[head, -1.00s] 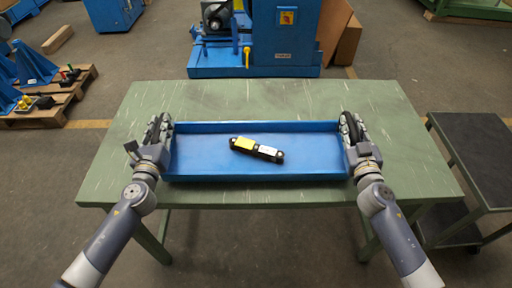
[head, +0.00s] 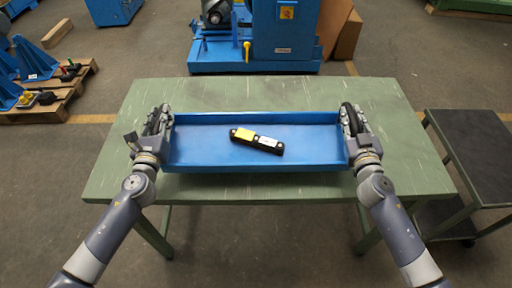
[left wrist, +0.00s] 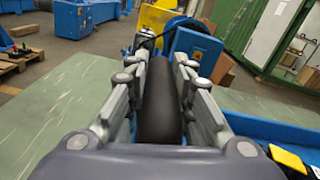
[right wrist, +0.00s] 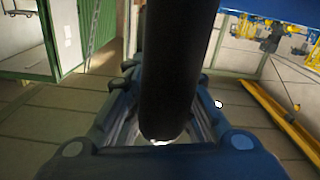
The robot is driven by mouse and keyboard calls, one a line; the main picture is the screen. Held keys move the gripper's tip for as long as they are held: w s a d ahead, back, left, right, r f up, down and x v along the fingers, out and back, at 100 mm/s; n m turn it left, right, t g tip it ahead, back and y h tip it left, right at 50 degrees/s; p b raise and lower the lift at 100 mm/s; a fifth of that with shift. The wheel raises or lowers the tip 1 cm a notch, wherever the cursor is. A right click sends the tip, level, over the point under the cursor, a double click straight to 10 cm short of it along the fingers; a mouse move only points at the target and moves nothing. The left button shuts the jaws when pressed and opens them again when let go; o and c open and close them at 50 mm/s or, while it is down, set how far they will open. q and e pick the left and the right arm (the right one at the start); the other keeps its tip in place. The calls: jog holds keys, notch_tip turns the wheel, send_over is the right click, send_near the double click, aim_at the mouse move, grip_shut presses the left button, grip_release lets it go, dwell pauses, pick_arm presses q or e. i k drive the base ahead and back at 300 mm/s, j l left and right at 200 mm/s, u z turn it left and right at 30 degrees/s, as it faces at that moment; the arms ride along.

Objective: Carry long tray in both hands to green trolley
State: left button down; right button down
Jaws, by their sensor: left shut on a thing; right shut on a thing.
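The long blue tray (head: 205,160) is level above the green table, apparently just off its top. A black bar-shaped part with yellow and white patches (head: 257,141) lies in it near the middle. My left gripper (head: 160,118) is shut on the tray's dark left handle, which shows between the fingers in the left wrist view (left wrist: 159,100). My right gripper (head: 352,118) is shut on the right handle, a dark bar in the right wrist view (right wrist: 170,80). The green trolley with a dark top (head: 475,145) stands right of the table.
The green table (head: 270,188) is otherwise bare. A blue machine (head: 285,35) stands behind it. Pallets with blue parts (head: 45,100) lie at the left. A floor gap separates the table from the trolley, and open floor lies around the table.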

aim_at(490, 149)
jog(key=l, duration=1.1)
jog(key=l+u, duration=0.1)
jog(key=l, duration=0.4)
jog(key=l+u, duration=0.1)
jog(key=l, duration=0.4)
jog(key=l+u, duration=0.15)
jog(key=l, duration=0.35)
jog(key=k+l+u, duration=0.1)
jog(key=l, duration=0.4)
jog(key=k+l+u, duration=0.1)
jog(key=l, duration=0.4)
jog(key=k+l+u, duration=0.1)
jog(key=l, duration=0.4)
jog(key=k+l+u, duration=0.15)
jog(key=l, duration=0.3)
jog(key=k+l+u, duration=0.1)
jog(key=l, duration=0.4)
jog(key=k+l, duration=0.1)
jog(key=l, duration=0.2)
jog(key=k+l+u, duration=0.15)
jog(key=l, duration=0.5)
jog(key=l+u, duration=0.2)
jog(key=l, duration=0.35)
jog(key=k+l+u, duration=0.15)
jog(key=l, duration=0.4)
